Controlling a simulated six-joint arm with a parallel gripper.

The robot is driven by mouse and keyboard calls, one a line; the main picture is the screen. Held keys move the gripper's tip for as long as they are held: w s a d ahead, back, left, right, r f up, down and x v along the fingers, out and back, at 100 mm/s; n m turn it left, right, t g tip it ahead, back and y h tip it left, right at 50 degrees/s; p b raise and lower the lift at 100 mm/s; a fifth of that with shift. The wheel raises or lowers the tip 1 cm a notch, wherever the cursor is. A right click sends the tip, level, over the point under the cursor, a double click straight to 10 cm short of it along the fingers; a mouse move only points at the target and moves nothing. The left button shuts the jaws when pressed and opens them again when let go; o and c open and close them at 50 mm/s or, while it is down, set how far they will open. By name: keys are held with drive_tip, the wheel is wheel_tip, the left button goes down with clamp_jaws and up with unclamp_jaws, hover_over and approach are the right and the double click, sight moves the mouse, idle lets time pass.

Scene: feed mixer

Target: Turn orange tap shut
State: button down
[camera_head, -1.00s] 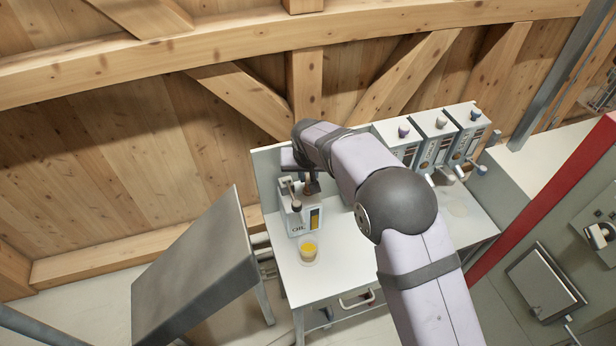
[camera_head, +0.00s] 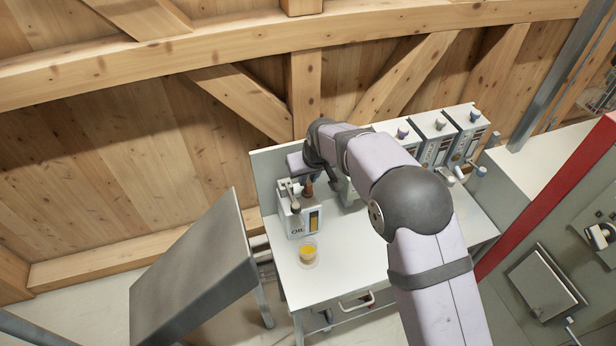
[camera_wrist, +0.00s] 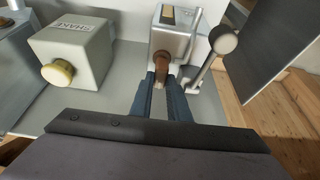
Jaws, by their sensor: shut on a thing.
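The orange-brown tap (camera_wrist: 160,72) is a tapered handle on the grey oil dispenser (camera_wrist: 176,42), seen in the wrist view. It also shows in the head view (camera_head: 308,188), at the top of the box marked OIL (camera_head: 297,224). My gripper (camera_wrist: 164,84) has its two dark fingers on either side of the tap and is shut on it. In the head view my gripper is mostly hidden behind my own wrist. A glass (camera_head: 308,253) with yellow liquid stands on the table in front of the dispenser.
A lever with a ball knob (camera_wrist: 225,40) stands close beside the tap. A box marked SHAKE (camera_wrist: 75,50) with a yellow knob is to the left in the wrist view. Several similar dispensers (camera_head: 436,135) stand on the table's right. A dark panel (camera_head: 195,270) is at the left.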

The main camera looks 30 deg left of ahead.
drive_tip(key=c, duration=1.7)
unclamp_jaws()
drive_tip(key=shift+b+v, duration=1.6)
drive_tip(key=shift+v, duration=2.1)
